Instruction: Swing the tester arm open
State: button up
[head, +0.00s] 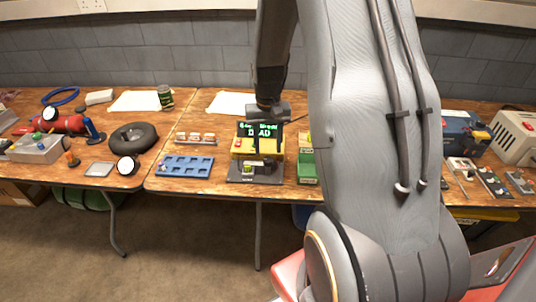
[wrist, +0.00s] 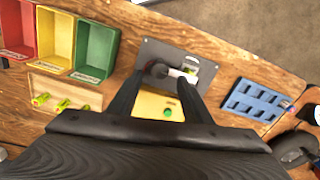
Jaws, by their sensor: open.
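The tester is a yellow box (head: 243,148) with a dark base plate (head: 241,178). Its screen (head: 250,130) shows green text that reads DEAD, partly hidden by my gripper (head: 269,112). In the wrist view, the grey base plate (wrist: 151,47) carries the tester arm (wrist: 177,73), a pale bar with a dark round end. The bar lies beside a small light-coloured holder (wrist: 193,62). My gripper (wrist: 160,86) is open above the tester, one finger on each side of its yellow body (wrist: 151,104). I cannot tell whether the fingers touch the arm.
A blue slotted tray (head: 186,167) lies left of the tester. Red (wrist: 14,30), yellow (wrist: 57,38) and green (wrist: 97,53) bins stand on its other side. A wooden holder (wrist: 62,95) has several small green-tipped items. A tin (head: 165,97) stands behind.

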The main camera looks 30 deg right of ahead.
aim_at(268, 159)
jog(key=shift+f+p, duration=0.45)
jog(key=shift+f, duration=1.8)
jog(key=shift+c, duration=0.6)
grip_shut()
